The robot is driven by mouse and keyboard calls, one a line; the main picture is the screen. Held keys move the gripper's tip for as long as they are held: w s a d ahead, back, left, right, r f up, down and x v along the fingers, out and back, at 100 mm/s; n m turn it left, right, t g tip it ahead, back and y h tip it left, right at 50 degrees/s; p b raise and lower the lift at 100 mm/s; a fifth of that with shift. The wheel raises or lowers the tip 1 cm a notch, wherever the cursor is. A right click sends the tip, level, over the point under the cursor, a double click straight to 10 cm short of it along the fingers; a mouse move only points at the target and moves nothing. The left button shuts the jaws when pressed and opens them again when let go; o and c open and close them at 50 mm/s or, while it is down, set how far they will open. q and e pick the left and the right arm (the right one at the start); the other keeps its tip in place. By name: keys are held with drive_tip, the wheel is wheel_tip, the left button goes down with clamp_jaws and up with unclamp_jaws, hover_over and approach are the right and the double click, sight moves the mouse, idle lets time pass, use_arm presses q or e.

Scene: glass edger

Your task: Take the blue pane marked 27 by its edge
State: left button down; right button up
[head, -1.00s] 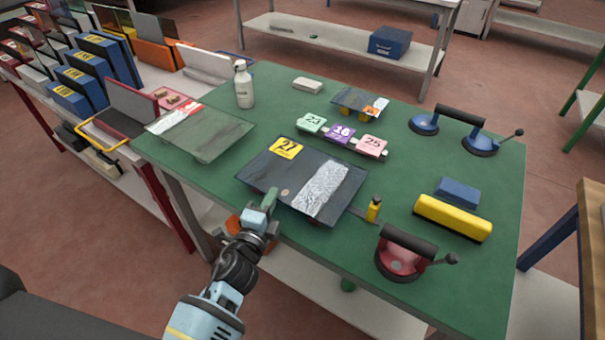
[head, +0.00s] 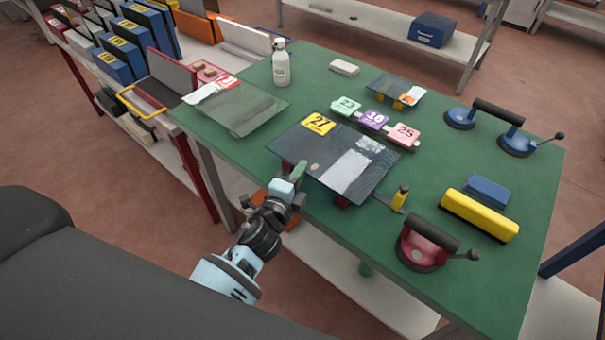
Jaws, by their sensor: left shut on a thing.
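The dark blue-grey pane (head: 318,158) bears a yellow label marked 27 at its upper left and a silvery strip on its right part. It lies raised a little on small red supports over the green table (head: 445,273). My left gripper (head: 299,171) is at the pane's near edge, left of its middle, shut on that edge. One green-tipped finger shows above the pane; the other is hidden beneath it. My right gripper is not in view.
Another glass pane (head: 245,113) lies to the left, beside a white bottle (head: 281,65). Number tags, including 23 (head: 346,106), stand behind the pane. A red suction lifter (head: 421,249), a yellow-handled tool (head: 399,196) and a yellow bar (head: 478,217) are to the right.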

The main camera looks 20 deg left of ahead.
use_arm(q)
wheel_tip(320, 180, up, 8)
drive_tip(key=p, duration=0.2)
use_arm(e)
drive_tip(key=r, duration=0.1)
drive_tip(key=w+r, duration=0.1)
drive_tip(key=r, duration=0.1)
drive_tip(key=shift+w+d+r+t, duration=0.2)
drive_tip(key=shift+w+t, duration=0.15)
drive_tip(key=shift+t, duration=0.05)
